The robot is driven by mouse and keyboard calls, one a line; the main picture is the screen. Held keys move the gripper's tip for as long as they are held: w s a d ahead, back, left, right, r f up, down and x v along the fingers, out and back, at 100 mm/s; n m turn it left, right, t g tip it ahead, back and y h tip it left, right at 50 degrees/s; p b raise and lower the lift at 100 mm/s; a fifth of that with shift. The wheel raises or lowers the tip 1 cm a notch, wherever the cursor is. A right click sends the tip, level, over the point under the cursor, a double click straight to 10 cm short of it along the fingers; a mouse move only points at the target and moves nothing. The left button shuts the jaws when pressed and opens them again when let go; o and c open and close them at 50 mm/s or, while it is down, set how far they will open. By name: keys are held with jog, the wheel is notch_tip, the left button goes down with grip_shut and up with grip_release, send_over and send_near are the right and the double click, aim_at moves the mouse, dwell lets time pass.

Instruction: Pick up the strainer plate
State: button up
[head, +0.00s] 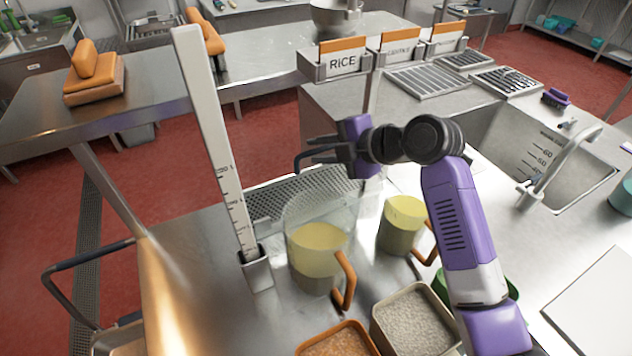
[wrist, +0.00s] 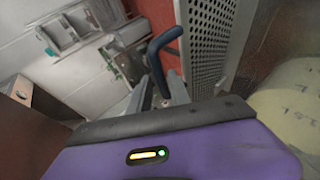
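The strainer plate (head: 290,197) is a grey perforated metal sheet behind the clear jug in the head view. The jug hides part of it. In the wrist view the perforated sheet (wrist: 208,45) stands at the upper right, beside a bent dark blue handle (wrist: 158,55). My gripper (head: 318,146) is at the handle, above the plate. In the wrist view the fingers (wrist: 161,85) lie close on both sides of the handle's lower part. I cannot tell whether they press on it.
A clear jug (head: 318,250) with yellow liquid stands close in front of the plate, and a smaller jug (head: 402,225) to its right. A tall measuring stick (head: 215,140) rises at the left. Tubs of grains (head: 415,325) fill the front. A sink (head: 540,150) is at the right.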

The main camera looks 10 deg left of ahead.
jog(key=shift+d+p+x, duration=0.2)
jog(key=shift+p+x, duration=0.4)
jog(key=shift+x, duration=1.6)
jog(key=shift+w+f, duration=0.15)
grip_shut()
